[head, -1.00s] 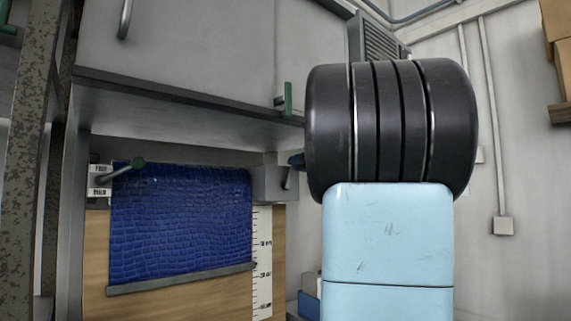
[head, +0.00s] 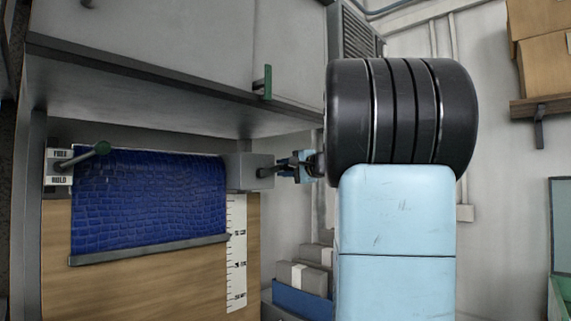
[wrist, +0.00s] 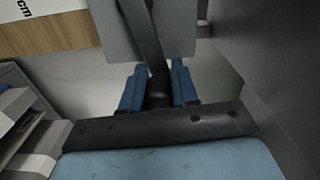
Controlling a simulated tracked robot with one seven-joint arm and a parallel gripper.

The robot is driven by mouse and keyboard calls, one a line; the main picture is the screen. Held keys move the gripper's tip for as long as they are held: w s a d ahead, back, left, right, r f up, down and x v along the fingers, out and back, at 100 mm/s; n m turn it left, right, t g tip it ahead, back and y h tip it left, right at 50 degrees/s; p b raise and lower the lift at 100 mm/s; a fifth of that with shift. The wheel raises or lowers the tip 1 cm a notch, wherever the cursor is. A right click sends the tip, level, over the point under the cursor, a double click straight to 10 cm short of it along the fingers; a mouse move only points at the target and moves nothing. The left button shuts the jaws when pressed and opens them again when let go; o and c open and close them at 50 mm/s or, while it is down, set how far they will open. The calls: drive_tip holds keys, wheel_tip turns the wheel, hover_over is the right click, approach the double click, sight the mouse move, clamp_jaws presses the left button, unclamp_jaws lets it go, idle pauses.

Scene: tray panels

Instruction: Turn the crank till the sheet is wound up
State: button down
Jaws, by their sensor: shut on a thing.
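The blue sheet (head: 150,200) hangs on the left in the head view, with a grey bar (head: 150,249) along its lower edge. The bar's right end is beside the upper part of the white ruler (head: 237,250). A grey crank box (head: 249,172) sits at the sheet's upper right, and the crank (head: 281,168) reaches right from it. My gripper (head: 306,166) is at the crank's outer end, partly hidden by my arm. In the wrist view its blue fingers (wrist: 158,90) are shut around the dark crank handle (wrist: 157,94).
A grey cabinet (head: 170,50) overhangs the sheet. Boxes (head: 303,277) stand below, right of the ruler. A shelf with cartons (head: 540,75) is at right.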

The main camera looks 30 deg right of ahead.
drive_tip(key=shift+f+m, duration=1)
drive_tip(key=shift+m, duration=0.55)
drive_tip(key=shift+f+m, duration=0.95)
drive_tip(key=shift+m, duration=0.6)
drive_tip(key=c, duration=0.8)
unclamp_jaws()
drive_tip(key=shift+c, duration=0.2)
drive_tip(key=shift+s, duration=0.1)
drive_tip(key=v, duration=1.3)
drive_tip(key=shift+s+d, duration=0.2)
drive_tip(key=shift+s, duration=0.05)
